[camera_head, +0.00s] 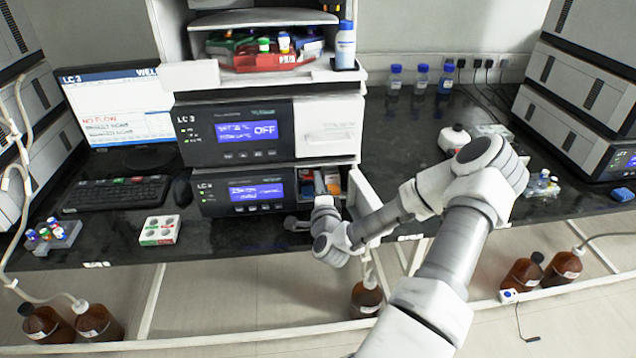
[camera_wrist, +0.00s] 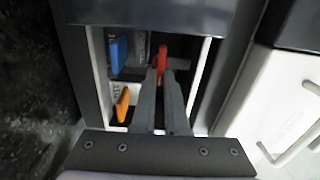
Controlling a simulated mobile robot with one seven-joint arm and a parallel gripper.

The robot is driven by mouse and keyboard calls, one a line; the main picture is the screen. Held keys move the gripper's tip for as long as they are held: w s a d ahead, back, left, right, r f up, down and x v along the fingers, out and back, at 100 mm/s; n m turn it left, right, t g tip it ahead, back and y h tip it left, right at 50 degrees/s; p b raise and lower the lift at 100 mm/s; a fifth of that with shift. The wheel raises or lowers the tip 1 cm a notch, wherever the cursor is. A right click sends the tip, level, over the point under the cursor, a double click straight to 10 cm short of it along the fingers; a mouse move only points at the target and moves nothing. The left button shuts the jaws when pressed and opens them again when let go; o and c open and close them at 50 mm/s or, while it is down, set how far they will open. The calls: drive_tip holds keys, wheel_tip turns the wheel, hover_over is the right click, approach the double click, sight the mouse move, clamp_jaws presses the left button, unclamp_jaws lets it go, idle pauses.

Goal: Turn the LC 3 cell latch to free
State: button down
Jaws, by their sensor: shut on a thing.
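The lower LC 3 module (camera_head: 245,193) has a lit blue display and an open compartment (camera_head: 333,181) at its right end. In the wrist view, the compartment holds a red lever (camera_wrist: 162,54), a blue piece (camera_wrist: 119,54) at upper left and a tilted orange lever (camera_wrist: 123,104) at lower left. I cannot read which is the cell latch. My gripper (camera_wrist: 163,73) reaches into the compartment, its fingertips shut on the red lever, which stands roughly upright. The fingertips hide its lower part. In the head view my wrist hides the fingertips.
The open white door (camera_head: 365,198) stands close to the right of my wrist. Another LC 3 module (camera_head: 240,132) sits directly above. A keyboard (camera_head: 116,194) and a small white box (camera_head: 160,230) lie to the left. The black bench right of the modules has free room.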

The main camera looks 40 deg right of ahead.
idle(0.5)
drive_tip(key=c, duration=0.9)
unclamp_jaws()
drive_tip(key=shift+c, duration=0.2)
